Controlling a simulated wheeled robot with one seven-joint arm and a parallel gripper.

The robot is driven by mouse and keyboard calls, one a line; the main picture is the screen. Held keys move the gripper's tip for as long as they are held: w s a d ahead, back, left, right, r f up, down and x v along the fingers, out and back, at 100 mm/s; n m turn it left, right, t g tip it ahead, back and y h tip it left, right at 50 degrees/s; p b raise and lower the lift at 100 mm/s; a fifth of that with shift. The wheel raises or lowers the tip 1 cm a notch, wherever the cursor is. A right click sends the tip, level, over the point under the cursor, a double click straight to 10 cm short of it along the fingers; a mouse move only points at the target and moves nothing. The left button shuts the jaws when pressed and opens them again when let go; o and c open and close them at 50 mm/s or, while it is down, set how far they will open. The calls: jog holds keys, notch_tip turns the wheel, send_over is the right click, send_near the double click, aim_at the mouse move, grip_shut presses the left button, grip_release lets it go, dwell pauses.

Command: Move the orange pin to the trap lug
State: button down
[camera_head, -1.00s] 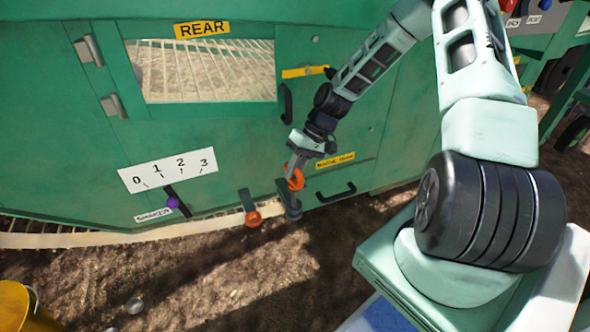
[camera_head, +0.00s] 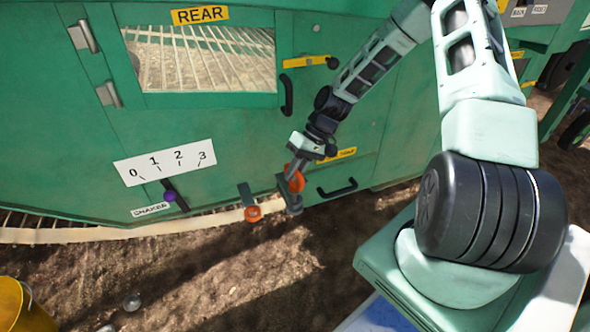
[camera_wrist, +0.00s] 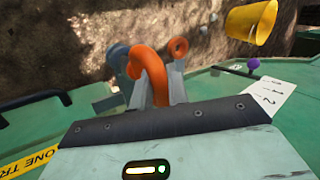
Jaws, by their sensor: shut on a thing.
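My gripper (camera_head: 295,170) is shut on the orange pin (camera_head: 296,181), low in front of the green machine panel. In the wrist view the pin (camera_wrist: 151,66) is a thick orange loop between the fingers. A grey bracket (camera_head: 283,184), apparently a lug, stands right beside the pin, below the partly covered yellow trap label (camera_head: 338,154). A grey round end (camera_head: 294,208) shows under the pin; whether it is seated in the lug I cannot tell. A second grey lug (camera_head: 245,194) to the left has an orange ring (camera_head: 252,213) at its lower end.
A black handle (camera_head: 337,189) is right of the pin. Left are a purple-knobbed shaker lever (camera_head: 170,195) and a number plate (camera_head: 165,162). A yellow bucket (camera_head: 14,305) stands on the ground at lower left. Open dirt ground lies below the panel.

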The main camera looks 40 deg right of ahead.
jog(key=shift+f+b, duration=0.4)
jog(key=shift+f, duration=1)
jog(key=c, duration=1.3)
grip_release()
jog(key=p+v, duration=0.4)
jog(key=v, duration=0.8)
jog(key=shift+p, duration=0.3)
